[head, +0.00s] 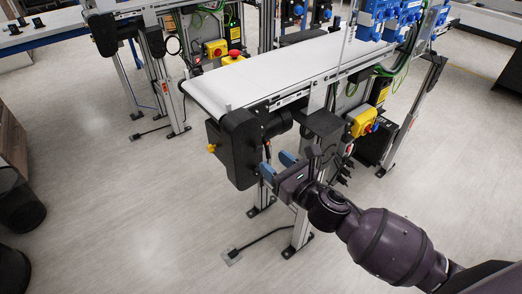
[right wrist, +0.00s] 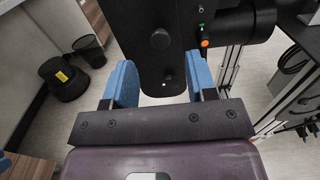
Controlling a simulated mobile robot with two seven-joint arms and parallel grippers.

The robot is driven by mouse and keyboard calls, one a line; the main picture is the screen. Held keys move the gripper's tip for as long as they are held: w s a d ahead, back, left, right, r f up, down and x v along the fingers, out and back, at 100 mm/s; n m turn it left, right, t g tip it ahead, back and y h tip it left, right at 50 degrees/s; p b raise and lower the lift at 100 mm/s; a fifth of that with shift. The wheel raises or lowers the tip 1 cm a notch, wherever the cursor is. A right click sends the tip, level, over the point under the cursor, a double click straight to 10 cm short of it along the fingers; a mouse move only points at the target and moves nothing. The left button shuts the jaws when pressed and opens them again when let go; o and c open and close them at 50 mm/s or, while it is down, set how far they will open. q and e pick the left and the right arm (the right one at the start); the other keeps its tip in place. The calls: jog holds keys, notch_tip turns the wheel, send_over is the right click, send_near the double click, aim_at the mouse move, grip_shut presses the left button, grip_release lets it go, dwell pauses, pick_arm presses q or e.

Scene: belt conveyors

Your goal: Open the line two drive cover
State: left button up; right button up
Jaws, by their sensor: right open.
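The drive cover (head: 233,148) is a black box on the near end of the closest white belt conveyor (head: 285,70). It hangs upright on the conveyor frame and looks shut. My right gripper (head: 277,168) has blue fingertips that are apart, just right of the cover's lower part. In the right wrist view the fingers (right wrist: 160,82) are open, with the lower end of the black cover (right wrist: 158,50) beyond and between them. Contact cannot be told. A round black knob (right wrist: 160,39) faces me there. My left gripper is out of view.
A yellow-and-red switch box (head: 362,122) sits under the belt right of my gripper. A second conveyor with a similar black cover (head: 103,34) stands at the upper left. Black bins (head: 20,207) stand at far left. The grey floor (head: 130,205) between is clear.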

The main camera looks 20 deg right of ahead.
aim_at(260, 150)
jog(key=shift+x, duration=2.95)
jog(key=shift+c, duration=0.3)
grip_shut()
